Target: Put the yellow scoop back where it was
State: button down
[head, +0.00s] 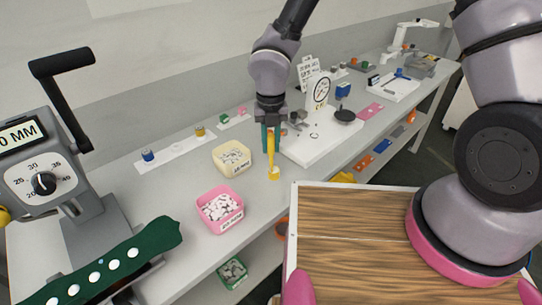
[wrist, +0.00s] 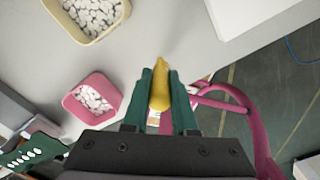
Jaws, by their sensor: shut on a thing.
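The yellow scoop (head: 271,155) hangs upright in my gripper (head: 271,139) in the head view, its wider end pointing down just above the grey bench top. It also shows in the wrist view (wrist: 160,92), between the two green fingers of my gripper (wrist: 161,88). The fingers are shut on the scoop. I cannot tell whether its lower end touches the bench. A cream bin (head: 245,168) of white pieces stands to its left, and a pink bin (head: 233,222) of white pieces stands nearer, to the lower left.
A white board (head: 302,155) with a dial stand lies right of the gripper. A white strip (head: 173,155) with small coloured pegs lies behind the bins. A grey machine (head: 90,225) and a dark green strip (head: 150,240) stand at left. Bare bench lies around the scoop.

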aim_at(271, 153)
jog(key=shift+f, duration=1.8)
jog(key=c, duration=0.7)
grip_release()
jog(key=shift+f, duration=0.15)
